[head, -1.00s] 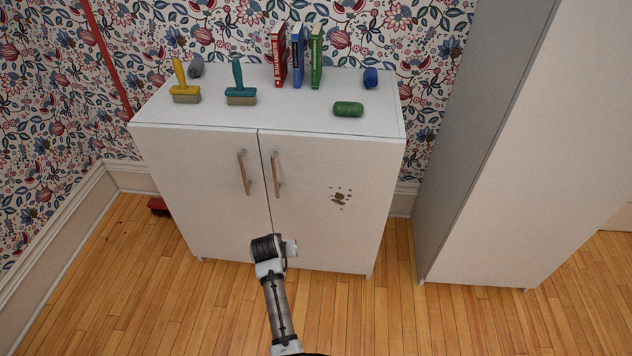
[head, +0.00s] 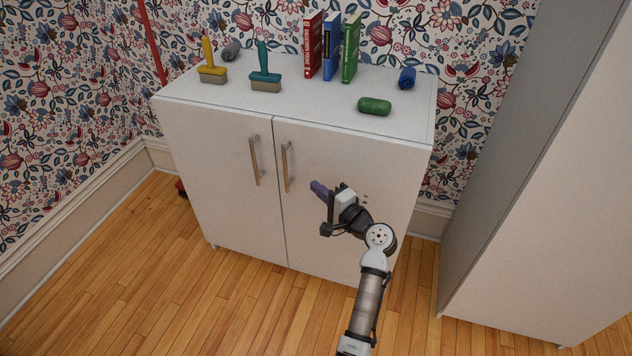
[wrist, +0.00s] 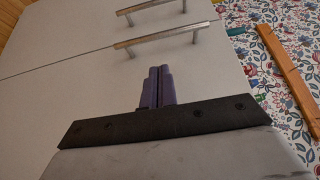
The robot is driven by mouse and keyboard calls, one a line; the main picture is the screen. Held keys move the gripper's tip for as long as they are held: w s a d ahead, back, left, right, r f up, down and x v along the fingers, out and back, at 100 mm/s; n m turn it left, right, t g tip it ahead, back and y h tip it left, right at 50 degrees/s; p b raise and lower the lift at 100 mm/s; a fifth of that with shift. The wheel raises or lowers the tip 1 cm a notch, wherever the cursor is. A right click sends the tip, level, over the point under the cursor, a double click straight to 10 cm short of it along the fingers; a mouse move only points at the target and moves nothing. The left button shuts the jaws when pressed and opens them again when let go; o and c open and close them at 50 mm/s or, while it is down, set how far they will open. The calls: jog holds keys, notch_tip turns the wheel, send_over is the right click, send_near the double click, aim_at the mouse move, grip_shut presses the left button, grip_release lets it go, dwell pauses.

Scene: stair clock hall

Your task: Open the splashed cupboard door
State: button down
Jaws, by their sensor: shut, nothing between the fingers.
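The white cupboard has two doors. The right door (head: 336,160) carries the brown splash, now mostly hidden behind my arm in the head view; a few spots show. Its bar handle (head: 287,167) is upright near the middle seam; it also shows in the wrist view (wrist: 165,34). Both doors look shut. The plain left door (head: 222,165) has its own handle (head: 256,160). My gripper (head: 318,188) is shut and empty in front of the right door, a little right of its handle and apart from it. Its purple fingers (wrist: 156,86) point toward that handle in the wrist view.
On the cupboard top stand a yellow brush (head: 211,65), a teal brush (head: 264,72), three books (head: 331,48), a green roll (head: 374,106) and a blue roll (head: 407,78). A tall pale cabinet (head: 560,190) stands at right.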

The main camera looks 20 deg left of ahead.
aim_at(296, 172)
jog(key=x, duration=0.9)
jog(key=shift+a+p, duration=0.25)
jog(key=shift+p, duration=0.05)
